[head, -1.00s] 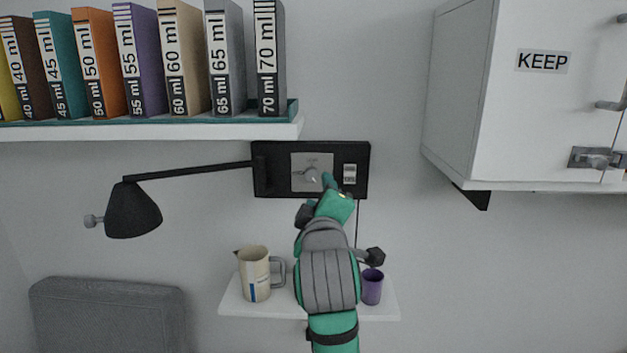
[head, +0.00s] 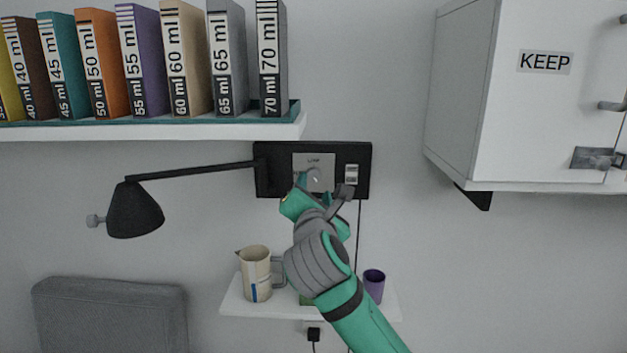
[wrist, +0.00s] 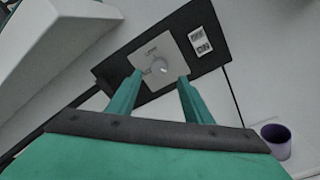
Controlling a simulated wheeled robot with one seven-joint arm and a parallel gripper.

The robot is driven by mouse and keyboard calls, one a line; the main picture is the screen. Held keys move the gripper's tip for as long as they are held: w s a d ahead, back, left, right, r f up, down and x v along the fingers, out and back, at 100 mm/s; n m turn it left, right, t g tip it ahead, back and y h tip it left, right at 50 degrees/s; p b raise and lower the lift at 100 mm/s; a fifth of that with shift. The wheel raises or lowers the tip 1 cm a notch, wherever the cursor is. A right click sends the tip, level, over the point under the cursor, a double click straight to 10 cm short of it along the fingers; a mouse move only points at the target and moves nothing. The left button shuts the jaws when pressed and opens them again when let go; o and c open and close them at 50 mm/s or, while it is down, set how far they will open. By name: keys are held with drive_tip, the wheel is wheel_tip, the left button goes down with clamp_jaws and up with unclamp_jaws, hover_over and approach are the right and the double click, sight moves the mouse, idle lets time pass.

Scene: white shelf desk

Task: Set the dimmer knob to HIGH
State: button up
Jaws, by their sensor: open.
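The dimmer knob (wrist: 158,68) is a small round grey knob on a light grey plate (wrist: 150,48), set in a black wall panel (head: 273,172). Lettering above the knob is too small to read surely. My gripper (wrist: 156,86) is open, its two green fingers on either side of and just short of the knob in the wrist view. I cannot tell whether they touch it. In the head view my gripper (head: 309,180) is at the plate and covers part of the knob.
A black lamp (head: 134,210) extends left from the panel. A shelf of binders (head: 150,130) is above left, and a white cabinet (head: 460,95) is at right. Below, a small shelf (head: 238,302) holds a beige jug (head: 256,275) and a purple cup (head: 374,286).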

sight(314, 177)
drive_tip(key=w, duration=0.7)
drive_tip(key=shift+a, duration=0.4)
drive_tip(key=c, duration=1.1)
